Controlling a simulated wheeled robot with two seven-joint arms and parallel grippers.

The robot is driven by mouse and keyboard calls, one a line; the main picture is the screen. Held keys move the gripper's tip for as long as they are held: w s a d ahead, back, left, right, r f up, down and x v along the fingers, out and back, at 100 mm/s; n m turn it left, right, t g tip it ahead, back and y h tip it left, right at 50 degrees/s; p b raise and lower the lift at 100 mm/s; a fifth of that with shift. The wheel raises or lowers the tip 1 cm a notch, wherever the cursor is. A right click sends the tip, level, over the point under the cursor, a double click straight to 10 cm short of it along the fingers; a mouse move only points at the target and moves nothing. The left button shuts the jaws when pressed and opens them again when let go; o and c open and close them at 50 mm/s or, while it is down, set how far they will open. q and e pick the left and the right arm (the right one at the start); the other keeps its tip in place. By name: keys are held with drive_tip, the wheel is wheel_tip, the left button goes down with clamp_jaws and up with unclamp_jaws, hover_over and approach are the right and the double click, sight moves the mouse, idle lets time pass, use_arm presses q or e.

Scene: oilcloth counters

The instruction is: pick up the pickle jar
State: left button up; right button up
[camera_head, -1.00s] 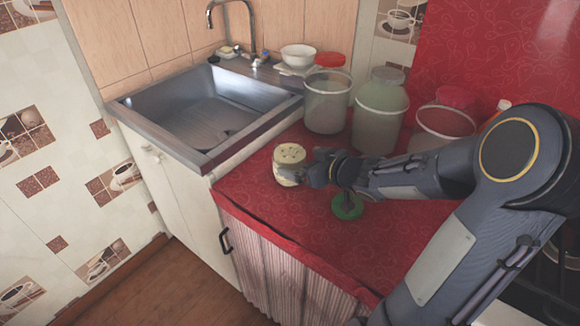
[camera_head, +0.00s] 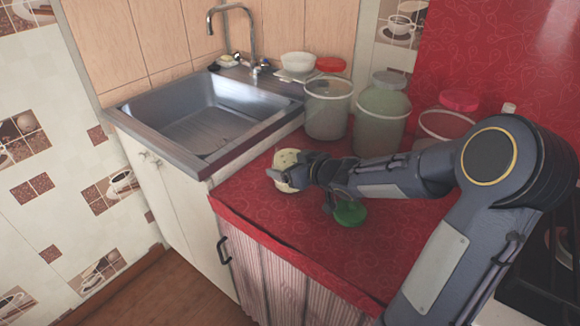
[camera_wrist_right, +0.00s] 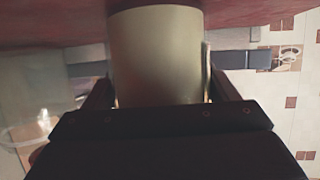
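The pickle jar appears to be the short cream jar (camera_head: 287,159) with a dark-spotted top, standing on the red counter near the sink. My right gripper (camera_head: 284,178) is at the jar, with a finger across its near side in the head view. In the right wrist view the pale jar (camera_wrist_right: 157,55) fills the space between the two fingers (camera_wrist_right: 160,85). The fingers lie close along both sides of it; whether they press on it cannot be told. The jar's base seems to rest on the counter. My left gripper is not in view.
A green round object (camera_head: 350,214) lies on the counter below my right forearm. Large clear containers (camera_head: 328,112) (camera_head: 380,122) and a red-lidded one (camera_head: 458,101) stand behind. The sink (camera_head: 210,112) is to the left. The front left of the red counter (camera_head: 262,215) is clear.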

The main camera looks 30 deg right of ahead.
drive_tip(key=c, duration=0.7)
drive_tip(key=shift+r, duration=0.15)
drive_tip(key=shift+c, duration=0.7)
